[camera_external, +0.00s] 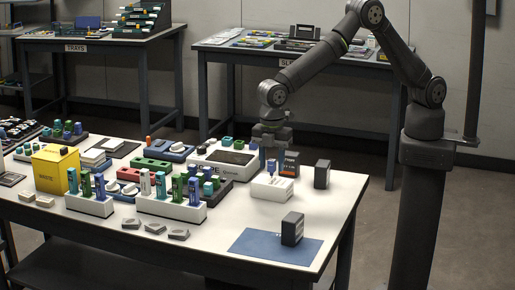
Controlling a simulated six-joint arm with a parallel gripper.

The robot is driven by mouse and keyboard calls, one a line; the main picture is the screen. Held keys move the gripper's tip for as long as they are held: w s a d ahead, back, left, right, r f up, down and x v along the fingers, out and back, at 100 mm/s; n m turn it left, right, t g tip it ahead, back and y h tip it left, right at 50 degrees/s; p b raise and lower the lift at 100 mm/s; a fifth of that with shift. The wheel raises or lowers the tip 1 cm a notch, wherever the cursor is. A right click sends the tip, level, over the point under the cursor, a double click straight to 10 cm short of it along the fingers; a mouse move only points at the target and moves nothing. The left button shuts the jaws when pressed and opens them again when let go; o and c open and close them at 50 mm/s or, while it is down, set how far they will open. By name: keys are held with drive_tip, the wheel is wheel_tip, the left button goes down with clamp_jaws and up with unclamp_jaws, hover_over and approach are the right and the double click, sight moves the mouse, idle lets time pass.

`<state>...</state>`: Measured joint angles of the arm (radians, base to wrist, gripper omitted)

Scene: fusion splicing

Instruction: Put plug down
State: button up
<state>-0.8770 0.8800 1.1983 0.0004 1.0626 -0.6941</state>
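My gripper (272,150) points down over the right part of the front table. Just below it, a small blue plug (271,167) stands upright at the top of a small white block (271,188). The fingertips are close to the plug's upper end. At this size I cannot tell whether they touch it or how wide apart they are. Whether the plug is fully seated in the block is also unclear.
Dark boxes stand close by: one with an orange label (290,161) behind the block, one (322,174) to the right, one (292,229) on a blue mat (262,246). White racks (170,208) with coloured plugs fill the left. The front right tabletop is mostly clear.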

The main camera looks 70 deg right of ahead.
sight(272, 160)
wheel_tip(272, 160, up, 12)
drive_tip(key=shift+r, duration=0.2)
idle(0.4)
drive_tip(key=shift+f, duration=4.15)
